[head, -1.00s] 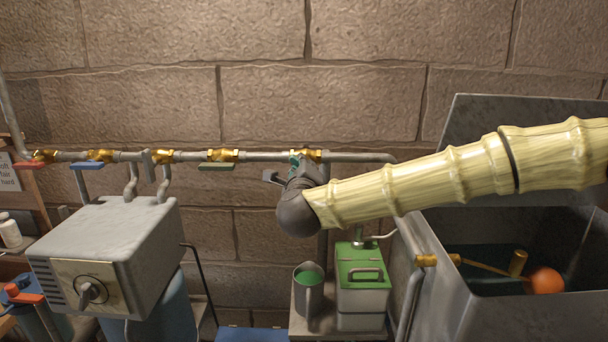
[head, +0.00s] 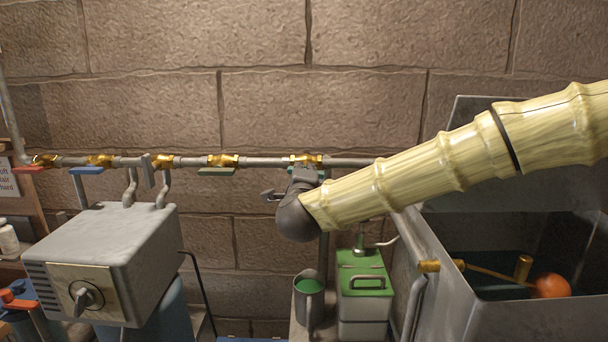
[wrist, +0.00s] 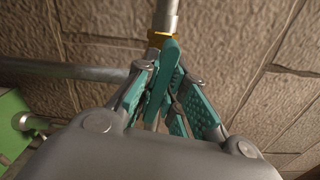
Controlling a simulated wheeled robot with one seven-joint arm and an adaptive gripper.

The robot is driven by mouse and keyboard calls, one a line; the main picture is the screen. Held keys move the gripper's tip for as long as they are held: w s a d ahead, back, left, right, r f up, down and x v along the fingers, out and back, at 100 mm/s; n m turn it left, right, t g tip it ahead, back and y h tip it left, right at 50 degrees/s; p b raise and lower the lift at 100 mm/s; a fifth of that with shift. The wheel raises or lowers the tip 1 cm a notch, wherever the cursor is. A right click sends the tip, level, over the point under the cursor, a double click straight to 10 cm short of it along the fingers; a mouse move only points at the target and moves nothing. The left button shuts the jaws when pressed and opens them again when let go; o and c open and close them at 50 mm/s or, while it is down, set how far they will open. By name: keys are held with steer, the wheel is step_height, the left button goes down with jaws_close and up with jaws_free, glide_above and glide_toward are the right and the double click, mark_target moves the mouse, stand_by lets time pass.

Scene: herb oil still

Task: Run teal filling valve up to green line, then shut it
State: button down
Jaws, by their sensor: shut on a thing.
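The teal valve lever (wrist: 165,65) hangs below its brass valve body (wrist: 158,39) in the wrist view. My gripper (wrist: 168,84) is shut on this lever, its teal-padded fingers on both sides of it. In the head view my gripper (head: 299,181) is just under the rightmost brass valve (head: 306,160) on the wall pipe, and my wrist mostly hides the lever there. At the right stands a grey open tank (head: 480,318) with an orange float (head: 551,286) on a brass arm inside. I cannot make out a green line or the liquid level in it.
Other valves with red (head: 29,169), blue (head: 87,171) and green (head: 216,171) levers sit along the pipe to the left. A grey box with a dial (head: 84,297) stands front left. A jug of green liquid (head: 308,307) and a green-topped can (head: 364,281) stand below my gripper.

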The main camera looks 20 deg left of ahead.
steer(key=c, duration=1.5)
jaws_free()
steer(key=shift+s, duration=0.1)
steer(key=v, duration=1.1)
steer(key=shift+s+d, duration=0.1)
steer(key=shift+s, duration=0.3)
